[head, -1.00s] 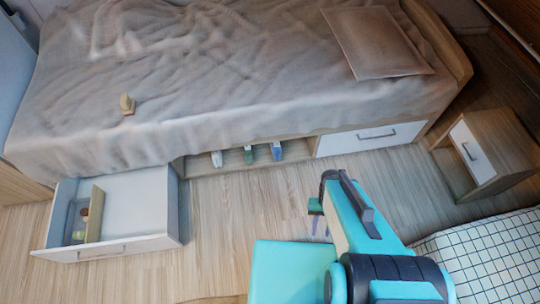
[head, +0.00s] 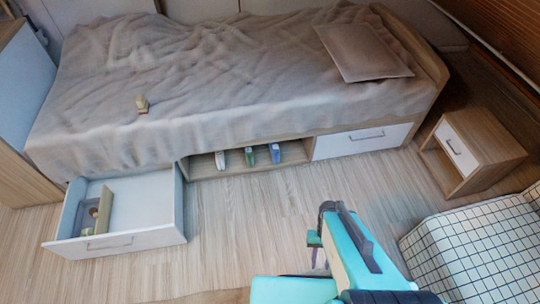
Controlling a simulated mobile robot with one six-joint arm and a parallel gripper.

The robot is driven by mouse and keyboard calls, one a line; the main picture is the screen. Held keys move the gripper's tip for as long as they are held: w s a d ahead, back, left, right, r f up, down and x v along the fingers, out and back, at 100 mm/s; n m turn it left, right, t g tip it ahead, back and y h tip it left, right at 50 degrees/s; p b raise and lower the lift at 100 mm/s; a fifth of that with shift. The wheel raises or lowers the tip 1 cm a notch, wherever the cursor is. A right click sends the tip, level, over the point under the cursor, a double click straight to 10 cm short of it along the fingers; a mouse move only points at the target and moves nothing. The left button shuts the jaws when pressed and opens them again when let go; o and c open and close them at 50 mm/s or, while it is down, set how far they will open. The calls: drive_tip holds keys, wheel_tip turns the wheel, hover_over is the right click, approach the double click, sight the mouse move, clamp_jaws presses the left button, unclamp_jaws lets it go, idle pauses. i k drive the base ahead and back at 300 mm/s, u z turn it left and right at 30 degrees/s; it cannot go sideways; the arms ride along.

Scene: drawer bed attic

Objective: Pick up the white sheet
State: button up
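No plainly white sheet can be made out. A wrinkled grey-beige sheet (head: 235,75) covers the bed and hangs over its front edge; I cannot tell if this is the sheet named. A white cloth with a dark grid (head: 470,250) lies at the lower right. My gripper (head: 319,262) shows small at the end of my teal arm, low in the picture right of centre. It is over the floor in the picture, apart from the bed. Its fingers are too small and partly hidden to tell whether they are open.
An open drawer (head: 160,236) juts from the bed's left front, with small items behind a divider. A small beige object (head: 142,104) stands on the bed, and a pillow (head: 362,52) lies at its right. A shelf holds several items. A nightstand (head: 487,146) stands right. Wooden floor (head: 240,225) is clear.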

sight(220, 160)
drive_tip(key=u, duration=0.35)
drive_tip(key=k, duration=0.65)
drive_tip(key=u, duration=0.45)
drive_tip(key=i, duration=1.7)
drive_tip(key=z, duration=0.3)
